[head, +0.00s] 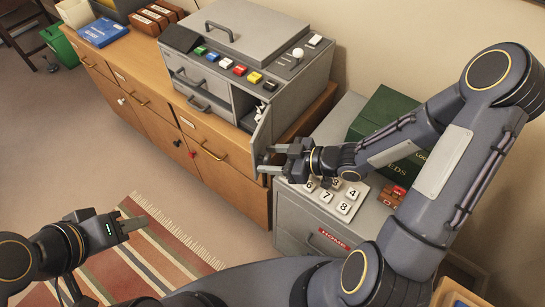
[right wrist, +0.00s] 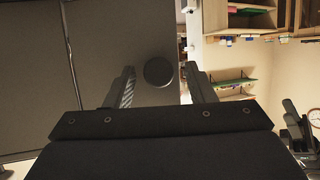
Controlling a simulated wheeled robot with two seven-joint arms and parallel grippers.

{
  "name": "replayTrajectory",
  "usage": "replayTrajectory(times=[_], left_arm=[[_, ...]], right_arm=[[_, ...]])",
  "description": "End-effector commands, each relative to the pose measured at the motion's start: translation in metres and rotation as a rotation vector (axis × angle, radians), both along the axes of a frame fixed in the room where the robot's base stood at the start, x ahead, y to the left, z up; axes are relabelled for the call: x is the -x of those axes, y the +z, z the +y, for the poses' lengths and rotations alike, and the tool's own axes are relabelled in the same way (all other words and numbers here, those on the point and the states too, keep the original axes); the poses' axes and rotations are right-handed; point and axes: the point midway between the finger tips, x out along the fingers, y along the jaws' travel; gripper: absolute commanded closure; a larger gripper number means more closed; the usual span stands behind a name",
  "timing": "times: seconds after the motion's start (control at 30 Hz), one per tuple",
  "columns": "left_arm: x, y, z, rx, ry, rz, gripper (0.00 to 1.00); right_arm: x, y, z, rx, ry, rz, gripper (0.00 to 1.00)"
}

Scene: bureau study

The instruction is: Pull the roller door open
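The grey door (head: 262,132) hangs at the right end of the grey console (head: 225,65). It stands swung out from the front, and the dark compartment behind it shows. My right gripper (head: 270,159) is at the door's outer edge. In the right wrist view, the door's flat face (right wrist: 110,50) fills the left half, with a dark round knob (right wrist: 158,71) on it. The open fingers (right wrist: 163,88) of my right gripper stand on either side of the knob, with a gap on each side. My left gripper (head: 136,222) is over the rug, far from the door, and looks empty.
The console stands on a wooden cabinet (head: 140,115). A grey cabinet (head: 300,225) with number tiles (head: 327,196) and a dark green box (head: 385,130) is right of the door, under my right arm. The floor (head: 60,150) in front is clear around the striped rug (head: 165,265).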

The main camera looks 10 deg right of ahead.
Motion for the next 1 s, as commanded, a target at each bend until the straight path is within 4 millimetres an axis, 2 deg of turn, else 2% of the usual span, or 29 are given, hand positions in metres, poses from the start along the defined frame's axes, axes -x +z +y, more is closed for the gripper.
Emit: replayTrajectory(times=[0.27,0.7,1.0], left_arm=[[0.000,0.002,0.000,0.000,0.000,0.000,0.64],[0.000,0.018,0.000,0.000,0.000,0.000,0.64],[0.000,0.018,0.000,0.000,0.000,0.000,0.64]], right_arm=[[0.001,0.002,-0.005,0.001,-0.004,0.000,0.51],[0.032,0.028,-0.057,0.002,-0.005,-0.001,0.51],[0.037,0.030,-0.062,0.000,0.000,0.001,0.51]])
